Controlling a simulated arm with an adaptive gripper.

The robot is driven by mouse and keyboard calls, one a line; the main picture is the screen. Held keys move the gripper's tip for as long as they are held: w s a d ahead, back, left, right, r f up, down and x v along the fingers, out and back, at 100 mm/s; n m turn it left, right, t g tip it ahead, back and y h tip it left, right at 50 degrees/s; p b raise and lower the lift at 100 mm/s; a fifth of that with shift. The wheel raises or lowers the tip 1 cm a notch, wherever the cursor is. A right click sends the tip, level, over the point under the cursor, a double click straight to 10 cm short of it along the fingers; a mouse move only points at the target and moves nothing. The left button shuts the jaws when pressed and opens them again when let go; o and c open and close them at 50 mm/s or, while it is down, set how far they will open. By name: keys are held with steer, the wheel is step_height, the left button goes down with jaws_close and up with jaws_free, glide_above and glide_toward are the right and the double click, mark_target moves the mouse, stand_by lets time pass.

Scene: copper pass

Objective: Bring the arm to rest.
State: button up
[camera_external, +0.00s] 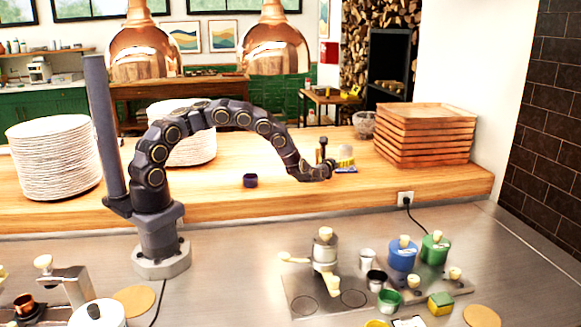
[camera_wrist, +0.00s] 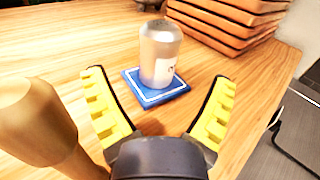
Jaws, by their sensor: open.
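My gripper (camera_wrist: 160,118) is open, with its two yellow ribbed fingers spread wide in the wrist view. Nothing is between the fingers. In the external view my arm arches to the right and my gripper (camera_external: 328,168) hangs over the wooden counter (camera_external: 225,205). A silver can (camera_wrist: 160,52) stands upright on a blue square mat with a white border (camera_wrist: 183,93), just beyond the fingertips and apart from them. In the external view the can (camera_external: 345,153) is partly hidden behind my gripper.
A stack of wooden trays (camera_external: 425,135) stands to the right on the counter. Stacks of white plates (camera_external: 53,158) stand at the left. A small dark cup (camera_external: 250,181) stands left of my gripper. The steel worktop in front holds a blue pot (camera_external: 402,257) and a green pot (camera_external: 435,249).

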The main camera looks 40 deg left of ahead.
stand_by(0.4)
steer(key=a+r+n+g+y, duration=0.4)
steer(key=a+r+n+y, duration=0.5)
steer(key=a+r+n, duration=0.45)
steer(key=s+a+r+n+g+y, duration=0.2)
steer(key=s+a+r+n+g, duration=0.25)
steer(key=s+a, duration=0.4)
steer(key=s+a+r+n+g+y, duration=0.1)
steer(key=s+a+r+n+g, duration=0.4)
steer(key=a, duration=0.6)
steer(key=s+a+f+n+g+h, duration=0.1)
steer(key=s+f+n+g+h, duration=0.2)
steer(key=s, duration=0.7)
steer(key=s+a+f+n+g+h, duration=0.1)
steer(key=s+n+g+h, duration=0.3)
steer(key=s, duration=0.6)
steer(key=s+d+f+n+h, duration=0.1)
steer(key=s+d+n+h, duration=0.1)
steer(key=s+d, duration=0.4)
steer(key=s+d+f+n+h, duration=0.2)
steer(key=s+d+h, duration=0.2)
steer(key=s, duration=0.5)
steer(key=shift+d+f+n+t, duration=0.3)
steer(key=shift+d+t, duration=0.05)
steer(key=shift+d, duration=0.9)
